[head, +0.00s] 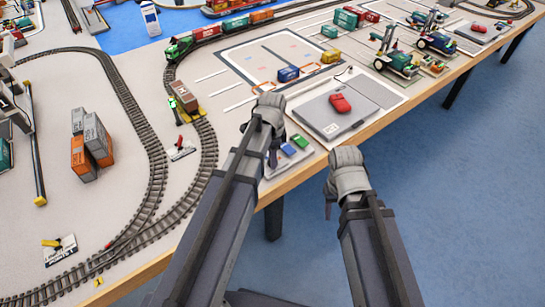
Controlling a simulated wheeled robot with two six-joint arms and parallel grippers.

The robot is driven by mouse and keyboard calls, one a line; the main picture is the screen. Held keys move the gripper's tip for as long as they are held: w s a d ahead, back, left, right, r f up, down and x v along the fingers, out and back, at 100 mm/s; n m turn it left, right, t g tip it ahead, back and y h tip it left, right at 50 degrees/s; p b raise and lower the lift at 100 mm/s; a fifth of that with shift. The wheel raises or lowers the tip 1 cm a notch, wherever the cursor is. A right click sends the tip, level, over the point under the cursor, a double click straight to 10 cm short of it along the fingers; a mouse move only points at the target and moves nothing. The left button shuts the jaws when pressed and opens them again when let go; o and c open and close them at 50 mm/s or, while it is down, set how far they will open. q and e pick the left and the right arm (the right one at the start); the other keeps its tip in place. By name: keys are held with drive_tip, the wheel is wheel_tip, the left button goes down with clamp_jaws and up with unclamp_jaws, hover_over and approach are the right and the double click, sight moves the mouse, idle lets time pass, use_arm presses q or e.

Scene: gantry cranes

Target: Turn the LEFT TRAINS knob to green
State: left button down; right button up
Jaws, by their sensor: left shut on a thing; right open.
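My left gripper (272,155) is down at a small light control panel (304,154) at the table's front edge. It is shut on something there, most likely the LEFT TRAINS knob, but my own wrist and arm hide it. I cannot see the knob's colour marks or read its label. A blue block (288,150) and a green block (300,141) show on the panel just right of the gripper. My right gripper (329,203) is open and empty, past the table edge above the blue floor.
A grey pad with a red controller (340,103) lies right of the panel. Curving train tracks (152,150), a green locomotive (178,48) and stacked containers (92,140) fill the left. Green crane models (397,60) stand at the back right. The floor right of the table is clear.

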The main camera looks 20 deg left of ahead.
use_arm(q)
drive_tip(key=shift+m, duration=1)
drive_tip(key=shift+c, duration=2.3)
unclamp_jaws()
wheel_tip(320, 180, up, 8)
drive_tip(key=p, duration=0.8)
drive_tip(key=shift+f, duration=0.1)
